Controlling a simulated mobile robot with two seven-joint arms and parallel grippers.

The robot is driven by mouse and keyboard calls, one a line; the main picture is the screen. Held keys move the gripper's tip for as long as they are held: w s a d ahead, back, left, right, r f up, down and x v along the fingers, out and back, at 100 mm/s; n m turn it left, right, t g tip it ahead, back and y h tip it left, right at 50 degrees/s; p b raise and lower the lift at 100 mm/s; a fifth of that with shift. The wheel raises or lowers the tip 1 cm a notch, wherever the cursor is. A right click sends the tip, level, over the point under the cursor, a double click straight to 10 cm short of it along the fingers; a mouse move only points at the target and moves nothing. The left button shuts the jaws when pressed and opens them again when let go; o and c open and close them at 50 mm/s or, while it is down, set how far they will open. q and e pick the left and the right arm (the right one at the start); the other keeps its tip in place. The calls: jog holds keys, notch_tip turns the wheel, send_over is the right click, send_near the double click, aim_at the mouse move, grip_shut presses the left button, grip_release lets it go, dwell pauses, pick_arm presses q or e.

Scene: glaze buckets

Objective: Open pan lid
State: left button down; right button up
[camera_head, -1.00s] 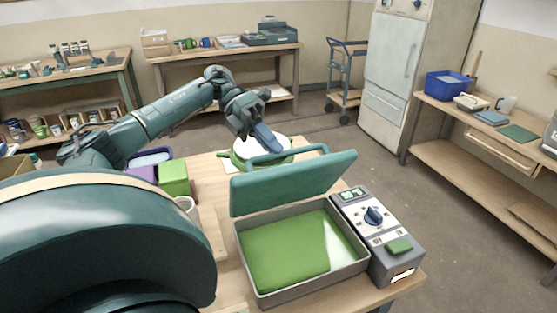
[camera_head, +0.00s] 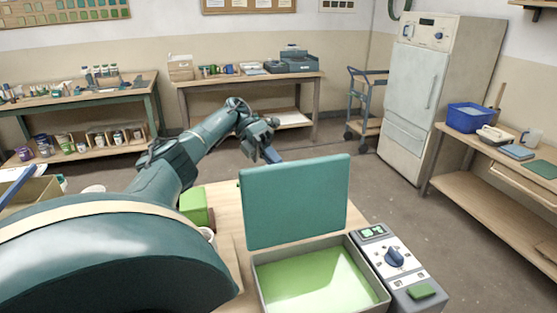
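The rectangular pan (camera_head: 262,290) stands on the table with a light green surface inside. Its teal lid (camera_head: 297,203) is raised and stands nearly upright along the pan's far edge, so the pan is open. My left arm reaches in from the left, and my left gripper (camera_head: 270,154) is just beyond the lid's upper left edge, appearing clear of it. I cannot tell whether its fingers are apart. The lid's far side and handle are hidden. My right gripper is out of view.
A control box with a blue knob (camera_head: 394,257) adjoins the pan's right side. A green block (camera_head: 194,207) and a partly hidden cup (camera_head: 208,234) are to the left. Behind are a work table (camera_head: 245,78), a cart (camera_head: 366,100) and a tall white cabinet (camera_head: 432,95).

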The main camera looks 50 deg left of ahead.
pick_arm(q)
jog(key=shift+s+d+f, duration=0.1)
jog(key=shift+d+f, duration=0.1)
jog(key=shift+f, duration=0.5)
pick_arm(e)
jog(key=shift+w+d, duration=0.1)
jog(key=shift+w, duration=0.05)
pick_arm(q)
jog(key=c, duration=1.6)
grip_release()
jog(key=shift+o, duration=0.7)
jog(key=shift+r, duration=0.2)
jog(key=shift+a, duration=0.1)
notch_tip(320, 180, up, 10)
jog(key=p, duration=0.3)
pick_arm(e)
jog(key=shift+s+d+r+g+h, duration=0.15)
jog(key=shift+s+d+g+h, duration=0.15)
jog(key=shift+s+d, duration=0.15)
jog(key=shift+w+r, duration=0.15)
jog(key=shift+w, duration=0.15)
